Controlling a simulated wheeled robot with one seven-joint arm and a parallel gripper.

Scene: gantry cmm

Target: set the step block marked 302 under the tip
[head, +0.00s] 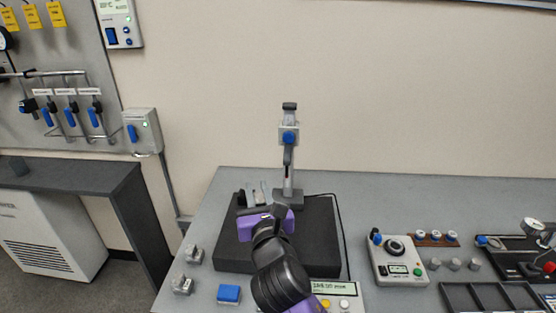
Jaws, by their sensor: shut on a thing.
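My gripper (256,197), beyond its purple wrist, is over the black plate (312,240), left of the gauge stand's foot. It is shut on a small grey block, mostly hidden by the gripper; I cannot read any marking or tell whether the block touches the plate. The grey gauge stand (289,160) rises at the plate's back with a blue clamp (288,136). Its tip (286,178) seems to hang just right of and behind my gripper. Two grey step blocks, one farther back (194,255) and one nearer (182,284), sit on the bench left of the plate; their numbers are unreadable.
A blue block (229,294) and a readout panel (332,288) lie at the plate's front. A control box (398,262), grey cylinders (454,264) and a black tray (485,298) stand to the right. The bench (400,200) behind them is clear.

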